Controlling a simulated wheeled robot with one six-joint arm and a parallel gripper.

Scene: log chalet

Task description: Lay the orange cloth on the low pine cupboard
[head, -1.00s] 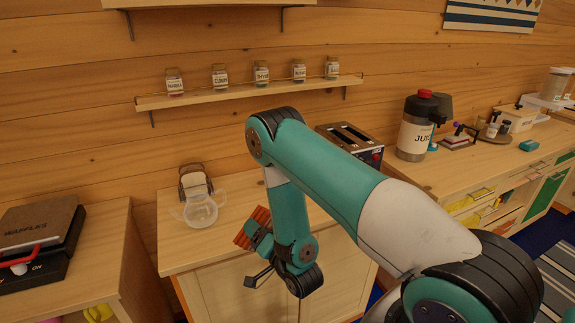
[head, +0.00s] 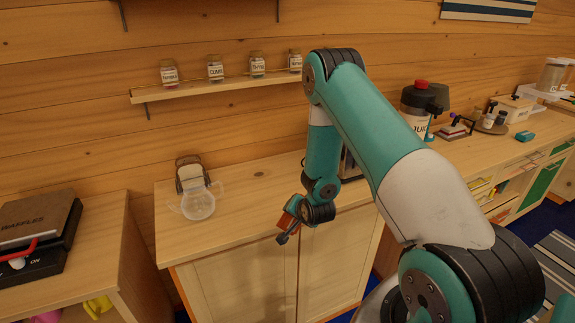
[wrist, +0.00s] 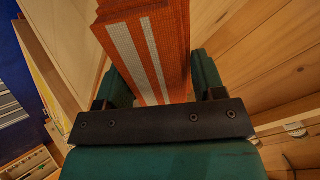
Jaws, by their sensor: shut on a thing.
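My gripper (head: 290,222) is shut on the orange cloth (head: 291,208), which is mostly hidden behind my wrist in the head view. In the wrist view the cloth (wrist: 178,40) is a folded, layered orange bundle with pale stripes, squeezed between both fingers of my gripper (wrist: 160,85). The low pine cupboard (head: 245,222) has a light wood top and two doors. In the head view, my gripper and the cloth overlap the cupboard's front edge; their height above it is hard to tell.
A clear jug (head: 198,204) and a small framed item (head: 190,173) stand at the cupboard's left back. A toaster (head: 348,165) is mostly hidden behind my arm. A waffle maker (head: 38,235) sits on the left counter. A jar shelf (head: 200,88) hangs above. The cupboard top's middle is bare.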

